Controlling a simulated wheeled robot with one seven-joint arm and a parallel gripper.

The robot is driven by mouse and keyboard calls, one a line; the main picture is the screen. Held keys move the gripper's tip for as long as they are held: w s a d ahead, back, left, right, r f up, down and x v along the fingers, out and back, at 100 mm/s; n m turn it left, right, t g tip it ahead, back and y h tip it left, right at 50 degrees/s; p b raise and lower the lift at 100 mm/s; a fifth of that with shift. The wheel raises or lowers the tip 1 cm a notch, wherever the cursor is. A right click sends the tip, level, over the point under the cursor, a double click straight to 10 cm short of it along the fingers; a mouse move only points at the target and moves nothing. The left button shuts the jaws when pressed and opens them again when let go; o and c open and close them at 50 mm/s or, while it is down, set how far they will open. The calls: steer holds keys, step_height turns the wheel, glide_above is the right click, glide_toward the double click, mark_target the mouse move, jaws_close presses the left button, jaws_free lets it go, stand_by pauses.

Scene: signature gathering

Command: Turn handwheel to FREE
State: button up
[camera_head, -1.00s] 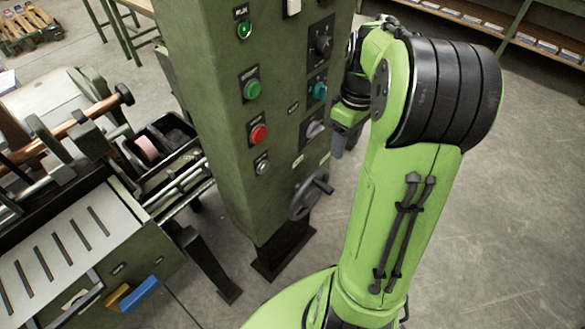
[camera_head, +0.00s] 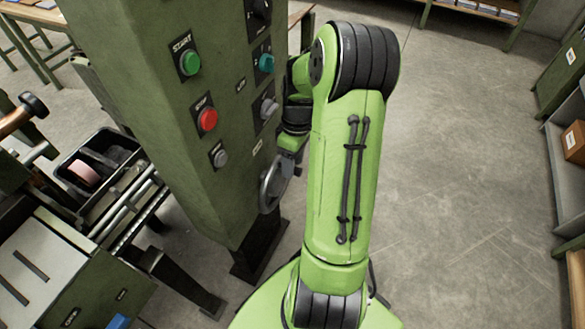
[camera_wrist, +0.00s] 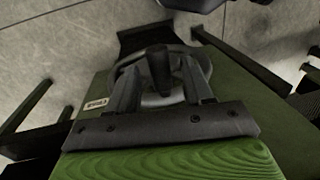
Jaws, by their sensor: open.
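The dark handwheel (camera_head: 275,182) is mounted low on the right-hand face of the green control column (camera_head: 205,150). In the wrist view the handwheel's rim (camera_wrist: 203,66) lies just beyond my gripper, and its dark knob handle (camera_wrist: 159,68) stands up between my two fingers. My gripper (camera_wrist: 157,88) is open, with one finger on each side of the knob; I cannot tell whether either finger touches it. In the head view my gripper (camera_head: 287,165) is at the wheel's upper right and partly hides it. A small label (camera_wrist: 96,103) is beside the wheel, unreadable here.
Above the wheel the column carries a green start button (camera_head: 190,63), a red button (camera_head: 207,120), and several switches. A machine with a black tray (camera_head: 100,160) stands at the left. The floor at the right is open up to shelves (camera_head: 568,170).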

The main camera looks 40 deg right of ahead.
steer(key=shift+a+f, duration=0.1)
steer(key=shift+f, duration=0.35)
jaws_close()
steer(key=shift+r+p, duration=0.15)
steer(key=shift+p, duration=0.15)
